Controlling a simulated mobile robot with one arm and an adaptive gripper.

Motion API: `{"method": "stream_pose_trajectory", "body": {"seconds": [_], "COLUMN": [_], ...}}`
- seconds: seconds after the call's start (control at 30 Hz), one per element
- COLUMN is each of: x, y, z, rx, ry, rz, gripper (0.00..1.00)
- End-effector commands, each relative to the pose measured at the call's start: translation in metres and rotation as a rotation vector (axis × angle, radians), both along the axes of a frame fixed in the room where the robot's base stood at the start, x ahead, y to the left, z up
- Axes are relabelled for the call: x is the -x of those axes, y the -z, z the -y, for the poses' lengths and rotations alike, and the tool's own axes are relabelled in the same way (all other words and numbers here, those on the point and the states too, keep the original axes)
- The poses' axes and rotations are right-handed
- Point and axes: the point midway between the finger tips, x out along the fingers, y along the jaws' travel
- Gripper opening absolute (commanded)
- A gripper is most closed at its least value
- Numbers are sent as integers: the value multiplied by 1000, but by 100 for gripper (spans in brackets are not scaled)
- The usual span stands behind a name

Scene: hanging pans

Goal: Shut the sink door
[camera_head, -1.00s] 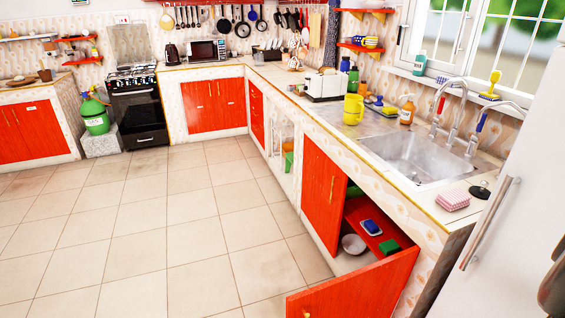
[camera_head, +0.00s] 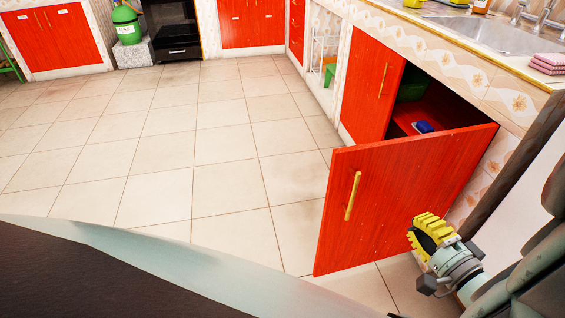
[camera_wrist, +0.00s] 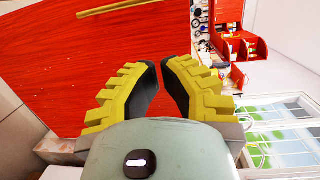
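The red sink door (camera_head: 400,195) stands open in the head view, swung out from the cabinet under the sink, its gold handle (camera_head: 352,196) at the free edge. My gripper (camera_head: 432,228) is beside the door's lower right part, on its outer side. I cannot tell if it touches. In the wrist view the red door (camera_wrist: 60,60) fills the upper left, with the handle (camera_wrist: 108,9) at the top. There my gripper (camera_wrist: 161,68) has its yellow fingertips close together, with only a narrow gap and nothing between them.
The open cabinet (camera_head: 440,105) shows a red shelf with a blue item (camera_head: 423,126) on it. A closed red door (camera_head: 370,85) adjoins it on the left. The sink (camera_head: 470,32) is above. Tiled floor (camera_head: 235,150) is clear to the left.

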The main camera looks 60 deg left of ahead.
Motion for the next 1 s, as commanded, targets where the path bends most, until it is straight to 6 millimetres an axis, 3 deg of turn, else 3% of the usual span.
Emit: {"method": "stream_pose_trajectory", "body": {"seconds": [0.03, 0.37, 1.0], "x": [5, 14, -1], "y": [10, 5, 6], "z": [-1, -17, -118], "rx": [-22, -59, -57], "ry": [-29, -86, -90], "rz": [8, 22, 21], "gripper": [0, 0, 0]}}
